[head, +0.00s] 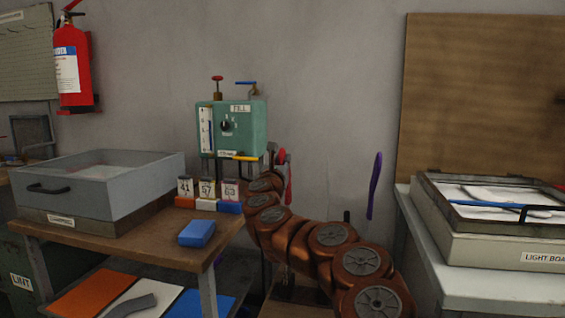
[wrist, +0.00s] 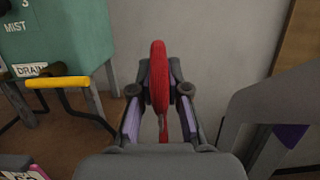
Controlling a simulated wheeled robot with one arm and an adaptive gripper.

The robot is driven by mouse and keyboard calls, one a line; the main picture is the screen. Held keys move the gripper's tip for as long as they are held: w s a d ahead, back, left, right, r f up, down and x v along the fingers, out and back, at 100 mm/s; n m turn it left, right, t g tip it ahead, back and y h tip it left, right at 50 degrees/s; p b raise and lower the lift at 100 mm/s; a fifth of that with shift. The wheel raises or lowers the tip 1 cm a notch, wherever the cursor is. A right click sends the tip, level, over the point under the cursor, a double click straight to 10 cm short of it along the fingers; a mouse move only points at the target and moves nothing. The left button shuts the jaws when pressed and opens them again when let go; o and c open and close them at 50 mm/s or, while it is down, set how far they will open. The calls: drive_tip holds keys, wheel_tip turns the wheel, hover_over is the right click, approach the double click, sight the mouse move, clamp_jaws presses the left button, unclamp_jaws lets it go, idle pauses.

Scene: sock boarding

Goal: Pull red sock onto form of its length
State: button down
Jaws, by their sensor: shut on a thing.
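The red sock (wrist: 159,70) stands between the two fingers of my gripper (wrist: 160,92) in the wrist view, with my fingers pressed against its sides. In the head view the red sock (head: 289,186) shows as a narrow strip hanging beside my gripper (head: 277,158), partly hidden by my arm. A tall, narrow purple shape (head: 375,186), which looks like a sock on a form, stands upright to the right of my arm. A short dark upright (head: 347,216) shows to its left. I cannot make out a bare form of the red sock's length; my arm hides much of that area.
A green steam box (head: 231,128) with valves and a yellow drain handle (wrist: 58,82) stands left of my gripper. Number blocks (head: 207,190) and a blue block (head: 197,233) sit on the wooden table (head: 150,225). A light board (head: 490,240) stands at right.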

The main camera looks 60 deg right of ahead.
drive_tip(key=shift+f+b, duration=1.1)
drive_tip(key=shift+b, duration=0.1)
drive_tip(key=c, duration=1.1)
unclamp_jaws()
drive_tip(key=shift+v, duration=6)
drive_tip(key=shift+r, duration=0.1)
